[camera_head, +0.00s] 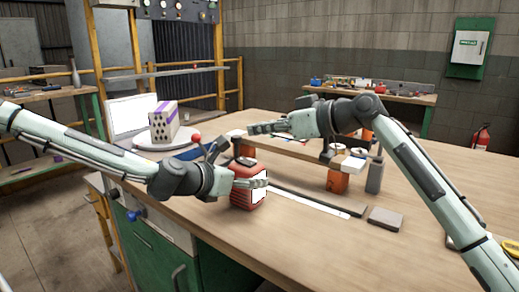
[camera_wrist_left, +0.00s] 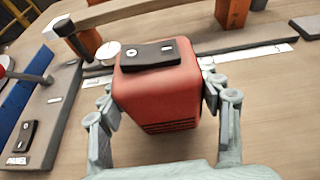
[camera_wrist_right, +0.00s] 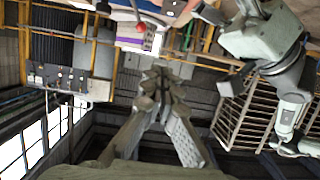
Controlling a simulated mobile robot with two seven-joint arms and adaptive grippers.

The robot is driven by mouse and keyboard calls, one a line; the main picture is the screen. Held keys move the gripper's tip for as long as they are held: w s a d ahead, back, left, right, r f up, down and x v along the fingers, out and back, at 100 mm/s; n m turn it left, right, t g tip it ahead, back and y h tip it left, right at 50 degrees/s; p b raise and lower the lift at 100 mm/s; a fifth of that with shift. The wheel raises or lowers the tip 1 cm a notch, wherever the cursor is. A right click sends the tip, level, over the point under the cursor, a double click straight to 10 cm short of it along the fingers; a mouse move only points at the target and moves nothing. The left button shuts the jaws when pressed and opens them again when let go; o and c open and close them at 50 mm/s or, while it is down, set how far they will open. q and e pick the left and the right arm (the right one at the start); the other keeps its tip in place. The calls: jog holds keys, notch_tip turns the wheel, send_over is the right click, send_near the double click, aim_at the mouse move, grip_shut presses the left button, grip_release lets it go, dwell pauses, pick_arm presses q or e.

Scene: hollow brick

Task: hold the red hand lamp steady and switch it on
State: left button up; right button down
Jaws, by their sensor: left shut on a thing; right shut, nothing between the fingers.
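The red hand lamp (camera_head: 243,201) stands on the workbench, a boxy red body with dark ribs low on one side. In the left wrist view the lamp (camera_wrist_left: 160,92) has a black plate (camera_wrist_left: 150,56) on top with small white marks. My left gripper (camera_head: 262,182) is shut on the lamp, one finger against each side; it also shows in the left wrist view (camera_wrist_left: 160,92). My right gripper (camera_head: 252,129) is shut and empty, held in the air above and behind the lamp, apart from it. Its closed fingertips show in the right wrist view (camera_wrist_right: 160,75).
A wooden bar (camera_head: 287,150) rests on orange blocks (camera_head: 338,181) behind the lamp. A grey bottle (camera_head: 375,175) and flat grey block (camera_head: 385,219) stand right.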

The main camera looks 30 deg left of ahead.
jog(key=shift+r, duration=1.55)
pick_arm(q)
jog(key=o, duration=1.5)
